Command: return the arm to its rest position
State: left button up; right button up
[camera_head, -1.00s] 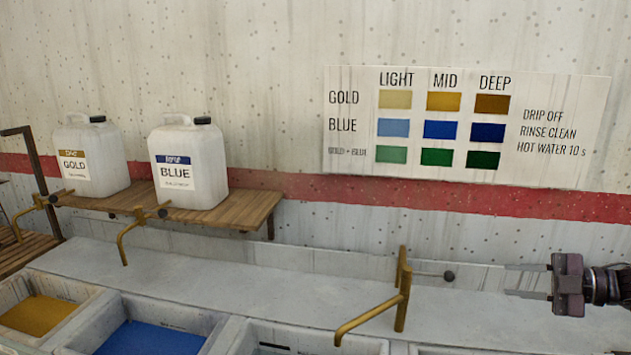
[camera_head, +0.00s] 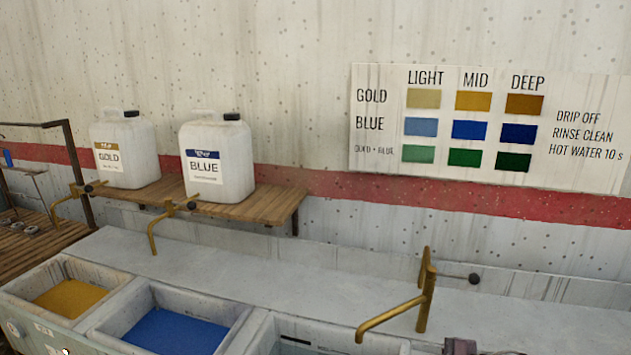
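Only a small dark part of my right gripper (camera_head: 460,346) shows at the bottom edge, right of the middle, in front of the basins and below the brass tap (camera_head: 424,300). Its fingers cannot be made out, so I cannot tell whether it is open or shut. No held thing shows. My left gripper is not in view.
Basins with gold liquid (camera_head: 70,298) and blue liquid (camera_head: 175,332) stand at the lower left. A wooden shelf (camera_head: 270,208) holds the gold jug (camera_head: 122,150) and the blue jug (camera_head: 217,160). A colour chart (camera_head: 490,125) is on the wall. The grey ledge is clear.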

jog(key=s+a+f+m+h, duration=0.1)
jog(key=s+a+m, duration=0.1)
jog(key=s+a+f+m+t+h, duration=0.1)
jog(key=s+a+m+h, duration=0.1)
jog(key=a, duration=0.1)
jog(key=s+a+f+m+h, duration=0.1)
jog(key=s+a+m, duration=0.1)
jog(key=a, duration=0.1)
jog(key=shift+s+m, duration=0.35)
jog(key=shift+m, duration=0.05)
jog(key=s+d+m+g+h, duration=0.25)
jog(key=s+m, duration=0.35)
jog(key=s, duration=0.4)
jog(key=s+d+m+g+h, duration=0.2)
jog(key=s+m+g, duration=0.3)
jog(key=s, duration=0.5)
notch_tip(320, 180, down, 34)
jog(key=s+r+b, duration=0.1)
jog(key=s+b, duration=0.1)
jog(key=b, duration=0.2)
jog(key=s+d+f+g+b, duration=0.1)
jog(key=s+d+f+b, duration=0.1)
jog(key=s+f, duration=1.7)
notch_tip(320, 180, down, 2)
jog(key=shift+s+d+f, duration=0.1)
jog(key=shift+s+d, duration=0.05)
jog(key=shift+d, duration=0.45)
